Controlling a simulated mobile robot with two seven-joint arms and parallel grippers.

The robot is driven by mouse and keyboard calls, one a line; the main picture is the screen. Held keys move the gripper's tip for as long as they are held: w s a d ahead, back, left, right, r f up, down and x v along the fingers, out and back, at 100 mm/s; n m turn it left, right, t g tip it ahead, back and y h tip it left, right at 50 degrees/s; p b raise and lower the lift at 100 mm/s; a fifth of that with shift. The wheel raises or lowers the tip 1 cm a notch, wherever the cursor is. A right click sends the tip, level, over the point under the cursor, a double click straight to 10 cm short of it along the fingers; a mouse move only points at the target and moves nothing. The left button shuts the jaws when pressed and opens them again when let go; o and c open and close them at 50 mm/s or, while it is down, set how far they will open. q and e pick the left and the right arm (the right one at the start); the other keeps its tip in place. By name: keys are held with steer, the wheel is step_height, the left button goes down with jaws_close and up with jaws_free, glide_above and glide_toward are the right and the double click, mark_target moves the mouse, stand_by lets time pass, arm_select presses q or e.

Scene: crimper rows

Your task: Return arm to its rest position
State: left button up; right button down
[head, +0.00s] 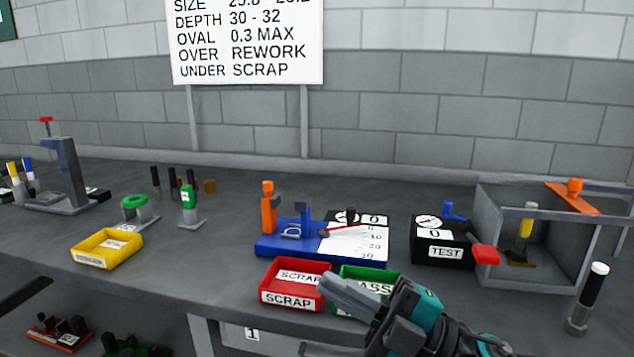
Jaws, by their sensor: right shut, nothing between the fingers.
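My right gripper (347,298) shows at the bottom centre-right of the head view, its arm coming in from the lower right. Its fingers are shut with nothing between them. They appear in front of the red SCRAP tray (292,299) and the green tray (352,272), covering part of the green tray's label. I cannot tell whether the fingers touch either tray. My left gripper is not in view.
A blue fixture (275,245) with an orange handle stands behind the trays. A black TEST box (440,252) and a grey open enclosure (560,268) stand right. A yellow tray (107,262) sits left. Bare bench (200,270) lies between the yellow and red trays.

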steer(key=w+d+f+m+t+h+p, duration=0.1)
steer(key=d+f+m+t+h, duration=0.4)
steer(key=f+m+h, duration=0.4)
steer(key=d+f+m+t+h+p, duration=0.2)
steer(key=d+f+m+t+h, duration=0.35)
steer(key=m, duration=0.55)
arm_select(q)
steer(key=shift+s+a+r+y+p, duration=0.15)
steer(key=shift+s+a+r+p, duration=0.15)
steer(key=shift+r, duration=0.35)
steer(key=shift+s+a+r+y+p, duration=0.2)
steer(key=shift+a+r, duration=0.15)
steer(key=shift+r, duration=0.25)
arm_select(e)
steer(key=s+d+f+m+g+h, duration=0.2)
steer(key=s+f+g, duration=0.1)
steer(key=s+f, duration=0.3)
steer(key=s+d+f+m+g+h, duration=0.2)
steer(key=s+f, duration=0.4)
steer(key=f, duration=0.4)
steer(key=shift+s+f+m+g+h, duration=0.35)
steer(key=shift+m+g+h, duration=0.1)
steer(key=shift+m+g, duration=0.35)
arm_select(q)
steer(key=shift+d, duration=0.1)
arm_select(e)
steer(key=shift+d, duration=0.1)
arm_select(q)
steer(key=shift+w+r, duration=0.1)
